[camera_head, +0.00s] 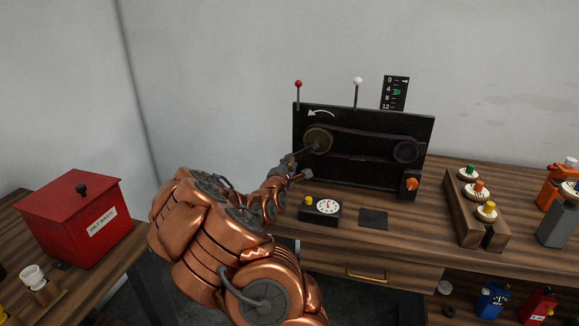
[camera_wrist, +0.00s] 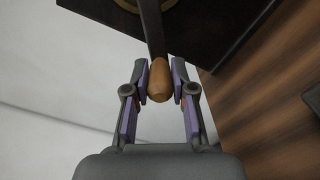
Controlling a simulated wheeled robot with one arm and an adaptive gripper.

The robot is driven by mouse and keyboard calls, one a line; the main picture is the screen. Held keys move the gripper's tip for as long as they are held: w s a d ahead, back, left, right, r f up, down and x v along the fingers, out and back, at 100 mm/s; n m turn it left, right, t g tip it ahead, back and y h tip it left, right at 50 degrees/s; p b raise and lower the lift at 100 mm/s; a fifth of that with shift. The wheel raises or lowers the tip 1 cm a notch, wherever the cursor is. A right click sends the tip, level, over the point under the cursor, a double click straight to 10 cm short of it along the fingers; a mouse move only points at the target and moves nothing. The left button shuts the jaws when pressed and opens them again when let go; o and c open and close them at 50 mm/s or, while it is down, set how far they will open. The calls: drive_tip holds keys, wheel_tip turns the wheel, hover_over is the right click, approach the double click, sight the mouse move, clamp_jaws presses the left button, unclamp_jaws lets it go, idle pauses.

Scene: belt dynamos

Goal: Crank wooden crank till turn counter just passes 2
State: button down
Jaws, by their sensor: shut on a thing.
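The wooden crank's handle (camera_wrist: 160,80) shows in the wrist view as a rounded orange-brown grip on a dark crank arm (camera_wrist: 152,30). My gripper (camera_wrist: 160,84) is shut on the handle, with a finger pad on each side. In the head view, my gripper (camera_head: 289,168) is at the lower left of the brass pulley (camera_head: 318,137) on the upright black panel (camera_head: 360,185). The crank arm slants down-left from the pulley, and the handle is mostly hidden. A small black box has a white round dial (camera_head: 327,207); its reading is too small to tell.
A belt runs to a dark pulley (camera_head: 405,152). A curved white arrow (camera_head: 320,113) points left. A scale plate (camera_head: 394,92) marked 0 to 12 stands above the panel. An orange knob (camera_head: 411,184) is at right. A red box (camera_head: 75,220) stands left; a wooden rack (camera_head: 468,215) right.

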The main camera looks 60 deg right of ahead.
drive_tip(key=shift+s+f+b, duration=0.3)
idle(0.4)
drive_tip(key=c, duration=1)
unclamp_jaws()
drive_tip(key=shift+v, duration=3.7)
